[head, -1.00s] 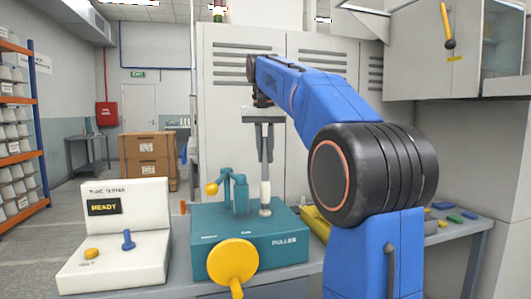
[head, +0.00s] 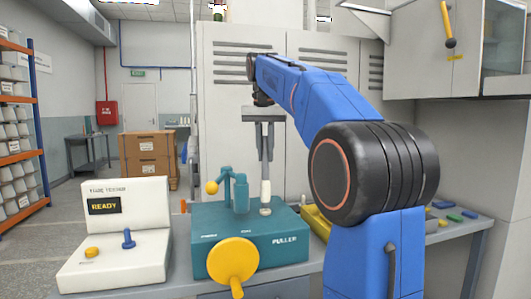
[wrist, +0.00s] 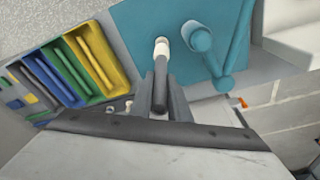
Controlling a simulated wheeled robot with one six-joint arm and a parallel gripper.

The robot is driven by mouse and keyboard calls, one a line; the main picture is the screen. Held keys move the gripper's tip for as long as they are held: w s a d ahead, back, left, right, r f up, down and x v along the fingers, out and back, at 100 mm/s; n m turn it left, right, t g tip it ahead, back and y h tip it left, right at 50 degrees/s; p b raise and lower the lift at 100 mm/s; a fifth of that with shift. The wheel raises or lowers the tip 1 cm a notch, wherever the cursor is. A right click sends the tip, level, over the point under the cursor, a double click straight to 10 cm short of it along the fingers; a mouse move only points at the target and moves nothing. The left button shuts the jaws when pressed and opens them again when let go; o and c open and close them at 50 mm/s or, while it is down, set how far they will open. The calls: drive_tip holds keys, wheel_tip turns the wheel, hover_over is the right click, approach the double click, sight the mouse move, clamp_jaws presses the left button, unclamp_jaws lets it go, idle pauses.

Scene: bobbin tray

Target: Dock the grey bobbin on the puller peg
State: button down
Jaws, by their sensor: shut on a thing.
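My gripper (head: 266,157) points down over the teal puller (head: 215,257) and is shut on the grey bobbin. In the wrist view the dark grey bobbin (wrist: 159,92) stands between the two fingers, with a whitish section (wrist: 162,48) beyond the fingertips. In the head view this pale upright cylinder (head: 265,190) shows just below the fingers, above a round pale base (head: 265,211) on the puller's top. I cannot tell whether the pale section is bobbin or peg, nor how far down the bobbin sits.
A teal lever with a yellow knob (head: 212,188) stands close left of the gripper. A yellow front knob (head: 233,261) is on the puller. A white tester reading READY (head: 120,228) stands left. Yellow and blue bins (wrist: 70,70) lie on the bench's other side.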

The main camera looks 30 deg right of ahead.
drive_tip(key=shift+f, duration=0.6)
idle(0.3)
drive_tip(key=c, duration=1.9)
unclamp_jaws()
drive_tip(key=shift+c, duration=0.2)
drive_tip(key=shift+r, duration=0.15)
wheel_tip(320, 180, up, 11)
drive_tip(key=s+a, duration=0.1)
drive_tip(key=shift+f, duration=0.2)
drive_tip(key=shift+s, duration=0.1)
